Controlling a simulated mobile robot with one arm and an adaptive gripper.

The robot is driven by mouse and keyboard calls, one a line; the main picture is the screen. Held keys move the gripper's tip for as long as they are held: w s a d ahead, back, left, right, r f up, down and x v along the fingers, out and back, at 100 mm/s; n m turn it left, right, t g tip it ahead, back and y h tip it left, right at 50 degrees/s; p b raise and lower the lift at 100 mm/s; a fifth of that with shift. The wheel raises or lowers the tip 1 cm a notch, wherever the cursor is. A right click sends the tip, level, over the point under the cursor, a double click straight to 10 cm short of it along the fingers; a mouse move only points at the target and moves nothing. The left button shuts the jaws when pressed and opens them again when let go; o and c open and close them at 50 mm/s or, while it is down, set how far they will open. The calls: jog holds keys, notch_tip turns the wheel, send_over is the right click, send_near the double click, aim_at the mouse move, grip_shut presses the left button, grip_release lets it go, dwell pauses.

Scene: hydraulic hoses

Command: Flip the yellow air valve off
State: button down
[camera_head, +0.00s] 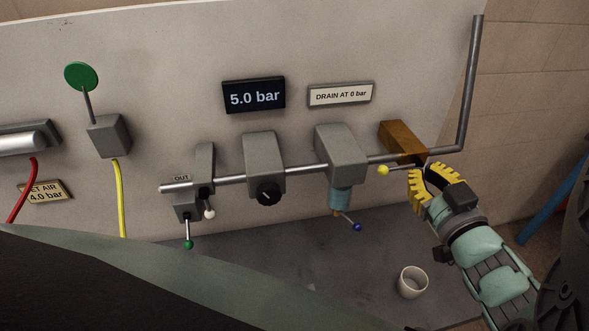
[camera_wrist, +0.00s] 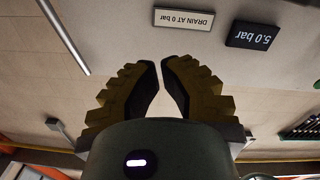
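The yellow air valve is a brass-brown block (camera_head: 403,142) on the metal pipe, at the right of the panel in the head view. Its thin lever ends in a yellow ball (camera_head: 383,170) and points left, roughly along the pipe. My gripper (camera_head: 423,168), with ribbed yellow fingers, is just below and right of the block, and the ball is left of the fingertips. In the wrist view the fingertips (camera_wrist: 160,62) are close together with a narrow empty gap. Contact with the lever cannot be told. The valve is not visible in the wrist view.
A 5.0 bar display (camera_head: 254,95) and a DRAIN AT 0 bar sign (camera_head: 341,94) are above the pipe. A blue-ball lever (camera_head: 357,227) hangs below the filter. The regulator knob (camera_head: 268,195) is further left. A white cup (camera_head: 413,282) stands below my gripper.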

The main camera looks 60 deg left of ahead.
jog(key=shift+s+a+f+g+h, duration=0.15)
jog(key=shift+a+f, duration=0.1)
jog(key=shift+f, duration=0.3)
jog(key=shift+s+a+f+g+h, duration=0.15)
jog(key=shift+a+f, duration=0.1)
jog(key=shift+f, duration=0.25)
jog(key=shift+w+a, duration=0.1)
jog(key=shift+w, duration=0.05)
send_over(398, 168)
jog(key=s, duration=0.5)
jog(key=shift+w+a+f+p, duration=0.1)
jog(key=shift+w+f+p, duration=0.15)
jog(key=shift+f+p, duration=0.65)
jog(key=shift+w+f+p, duration=0.25)
jog(key=shift+f+p, duration=0.2)
jog(key=shift+f, duration=0.8)
jog(key=shift+f, duration=0.1)
jog(key=shift+f+n+b, duration=0.25)
jog(key=shift+n+b, duration=0.15)
jog(key=shift+b, duration=0.55)
